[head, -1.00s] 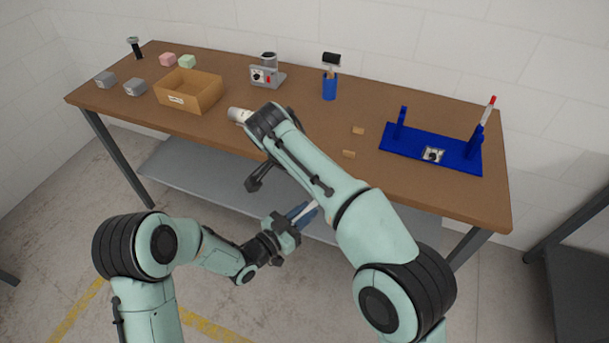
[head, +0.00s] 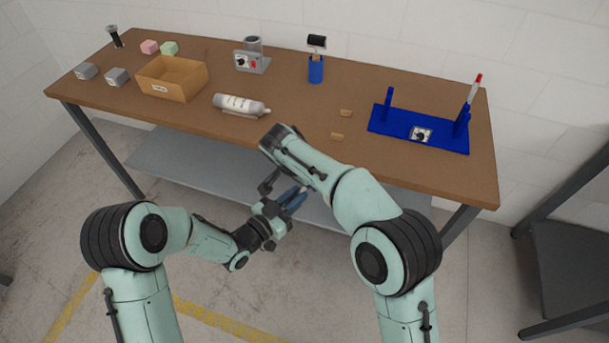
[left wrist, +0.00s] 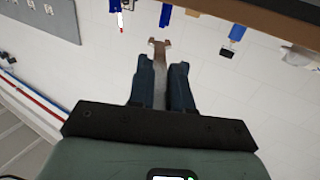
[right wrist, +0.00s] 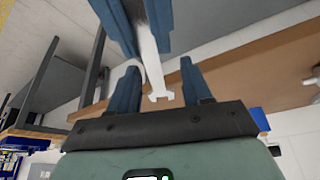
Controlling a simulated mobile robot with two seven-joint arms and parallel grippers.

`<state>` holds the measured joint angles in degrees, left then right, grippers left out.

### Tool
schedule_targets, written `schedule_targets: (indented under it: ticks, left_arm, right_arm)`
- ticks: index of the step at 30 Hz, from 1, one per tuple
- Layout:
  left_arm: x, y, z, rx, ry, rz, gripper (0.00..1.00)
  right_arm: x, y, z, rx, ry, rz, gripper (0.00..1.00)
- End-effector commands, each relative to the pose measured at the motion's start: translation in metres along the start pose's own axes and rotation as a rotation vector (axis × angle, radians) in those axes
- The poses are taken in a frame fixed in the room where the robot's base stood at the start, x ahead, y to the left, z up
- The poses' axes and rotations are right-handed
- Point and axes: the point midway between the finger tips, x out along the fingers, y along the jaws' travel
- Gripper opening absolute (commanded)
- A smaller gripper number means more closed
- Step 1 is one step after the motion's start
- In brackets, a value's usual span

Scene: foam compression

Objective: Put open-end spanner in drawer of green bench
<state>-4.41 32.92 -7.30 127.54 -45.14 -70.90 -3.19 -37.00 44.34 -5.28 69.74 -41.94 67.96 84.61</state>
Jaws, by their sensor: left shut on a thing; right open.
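My left gripper (head: 293,198) is shut on the pale grey open-end spanner, in front of the wooden bench. In the left wrist view the spanner (left wrist: 160,72) sticks out between the blue fingers, its forked end outward. In the right wrist view the left fingers are at the top, and the spanner (right wrist: 154,62) reaches down between the fingers of my right gripper (right wrist: 160,70). The right fingers are open, with a gap on each side of the spanner. In the head view the right gripper is mostly hidden by its arm. I cannot make out a green bench or drawer.
The wooden bench (head: 250,137) carries an open box (head: 160,91), a bottle (head: 241,104), a grey device (head: 252,62), a blue cup with a brush (head: 316,69) and a blue stand (head: 385,127). A grey shelf (head: 180,165) runs below. A dark unit (head: 570,265) stands right.

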Motion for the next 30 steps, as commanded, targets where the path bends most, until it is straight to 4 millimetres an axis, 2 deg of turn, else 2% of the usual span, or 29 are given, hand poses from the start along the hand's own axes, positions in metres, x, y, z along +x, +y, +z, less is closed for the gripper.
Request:
schedule_targets:
  ticks: [3,4,8,9,11,12,14,15,25,30]
  left_arm:
    - [0.000,0.000,-0.001,0.000,0.001,0.000,0.00]
    - [0.000,0.000,-0.001,0.000,0.001,0.000,0.00]
    - [0.000,0.000,-0.001,0.000,0.002,0.001,0.00]
    - [0.000,0.001,-0.001,0.000,0.002,0.003,0.00]
    - [0.000,0.002,-0.001,0.000,0.002,0.004,0.00]
    - [0.000,0.002,-0.001,0.000,0.002,0.005,0.25]
    - [0.001,0.002,-0.001,0.000,0.002,0.005,0.45]
    - [0.000,0.002,-0.001,0.000,0.002,0.005,0.49]
    - [-0.004,0.000,0.000,0.000,0.000,0.000,0.49]
    - [-0.028,-0.001,0.000,0.000,-0.002,-0.003,0.49]
  right_arm:
    - [0.000,0.000,0.000,0.000,0.000,0.000,0.49]
    - [0.000,0.000,0.000,0.000,0.000,0.000,0.46]
    - [0.000,0.000,0.000,0.000,0.000,0.000,0.03]
    - [0.000,0.000,0.000,0.000,0.000,-0.001,0.00]
    - [0.000,-0.001,0.000,-0.001,0.001,-0.002,0.00]
    - [-0.001,-0.001,-0.001,-0.001,0.001,-0.003,0.00]
    - [-0.001,-0.001,0.000,-0.001,0.001,-0.003,0.00]
    - [-0.001,-0.001,0.000,-0.001,0.001,-0.003,0.00]
    - [-0.001,0.000,0.000,0.000,0.001,-0.001,0.00]
    - [-0.001,0.000,0.000,0.000,0.001,0.000,0.00]
